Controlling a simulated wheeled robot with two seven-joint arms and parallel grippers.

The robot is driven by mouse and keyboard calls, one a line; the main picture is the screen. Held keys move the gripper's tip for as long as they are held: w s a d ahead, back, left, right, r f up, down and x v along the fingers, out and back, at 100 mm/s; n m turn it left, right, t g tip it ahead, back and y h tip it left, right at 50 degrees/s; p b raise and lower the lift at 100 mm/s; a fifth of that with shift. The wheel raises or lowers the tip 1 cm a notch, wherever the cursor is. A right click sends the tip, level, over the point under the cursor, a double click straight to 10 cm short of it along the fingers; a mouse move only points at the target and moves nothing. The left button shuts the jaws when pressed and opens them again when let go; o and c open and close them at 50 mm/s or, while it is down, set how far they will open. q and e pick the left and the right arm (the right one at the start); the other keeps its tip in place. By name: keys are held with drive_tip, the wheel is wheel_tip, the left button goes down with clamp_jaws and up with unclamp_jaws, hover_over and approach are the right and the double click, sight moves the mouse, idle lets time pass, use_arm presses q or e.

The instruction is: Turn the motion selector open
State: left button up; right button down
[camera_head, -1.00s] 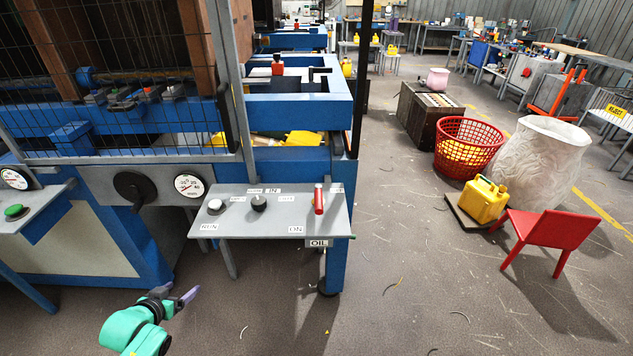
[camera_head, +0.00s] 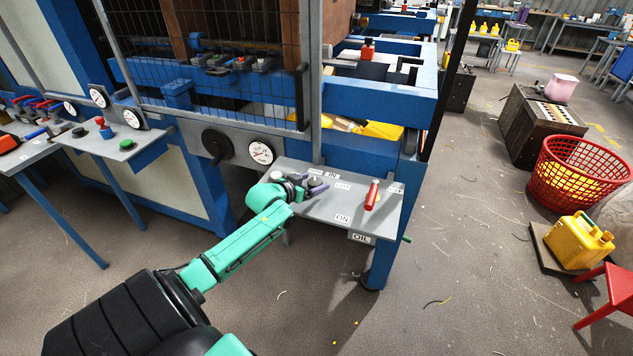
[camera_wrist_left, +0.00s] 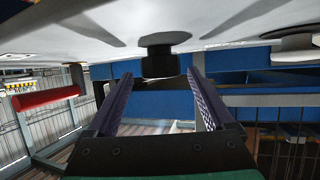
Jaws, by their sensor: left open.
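The motion selector is a small black knob (camera_head: 315,183) on the grey control panel (camera_head: 348,216), beside the IN and OUT labels. In the left wrist view the black knob (camera_wrist_left: 164,54) is ahead of the fingertips, roughly in line with the gap between them. My left gripper (camera_head: 310,192) is at the panel by the knob, open, with purple fingers apart. The gripper also shows in the left wrist view (camera_wrist_left: 160,90), with nothing between its fingers. Whether a finger touches the knob cannot be told. My right gripper is not in view.
A red handle (camera_head: 372,194) stands on the panel's right side, and a white knob (camera_wrist_left: 296,45) lies right in the wrist view. A wire guard (camera_head: 235,75) rises behind the panel. A red basket (camera_head: 580,175) and yellow jerry can (camera_head: 578,242) stand right.

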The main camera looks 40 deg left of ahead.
use_arm(q)
drive_tip(key=shift+x, duration=0.85)
drive_tip(key=shift+w+a, duration=0.1)
